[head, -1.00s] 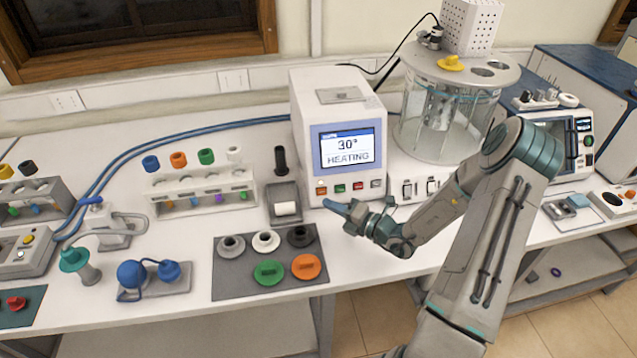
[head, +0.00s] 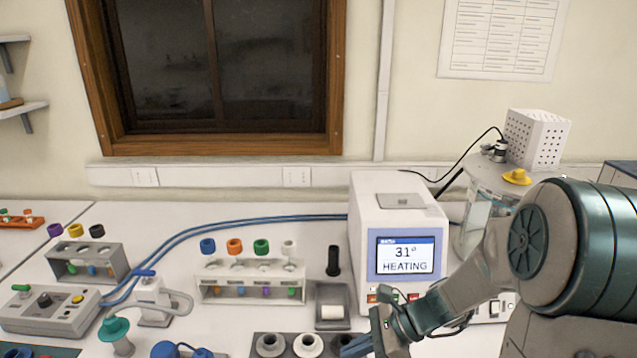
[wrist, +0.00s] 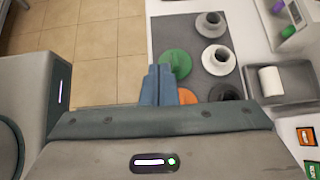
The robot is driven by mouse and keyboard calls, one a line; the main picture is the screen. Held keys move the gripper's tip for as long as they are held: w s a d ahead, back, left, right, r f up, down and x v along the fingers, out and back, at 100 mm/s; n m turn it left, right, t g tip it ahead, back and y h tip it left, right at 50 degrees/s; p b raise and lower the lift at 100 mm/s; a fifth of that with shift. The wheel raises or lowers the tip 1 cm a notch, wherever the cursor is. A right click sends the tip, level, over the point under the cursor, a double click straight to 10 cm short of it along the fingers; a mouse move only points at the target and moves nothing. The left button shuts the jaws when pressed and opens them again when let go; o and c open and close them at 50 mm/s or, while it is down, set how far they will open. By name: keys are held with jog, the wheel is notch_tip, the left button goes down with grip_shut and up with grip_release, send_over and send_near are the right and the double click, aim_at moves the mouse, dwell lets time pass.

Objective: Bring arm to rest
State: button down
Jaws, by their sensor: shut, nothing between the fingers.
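My gripper (head: 357,347) is low in the head view, in front of the white heating unit and at its lower left. Its blue fingers also show in the wrist view (wrist: 158,84), closed together with nothing between them. The fingers overlap the view of the grey mat (wrist: 205,52). My arm is bent, with its elbow large at the right of the head view.
The heating unit (head: 368,232) reads 31° HEATING. A tube rack (head: 226,290), a small tray (head: 333,322) and a glass bath (head: 469,220) stand near it. Floor (wrist: 95,45) shows beside the table.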

jog(key=s+d+r+n+t+h+b, duration=0.1)
jog(key=s+d+r+n+h, duration=0.3)
jog(key=n, duration=0.5)
jog(key=s+d+r+n+t+h+b, duration=0.1)
jog(key=s+d+r+n+h, duration=0.3)
jog(key=n, duration=0.5)
jog(key=s+t+h, duration=0.1)
jog(key=s+h, duration=0.1)
jog(key=s, duration=0.1)
jog(key=shift+s+b, duration=0.15)
jog(key=shift+b, duration=0.15)
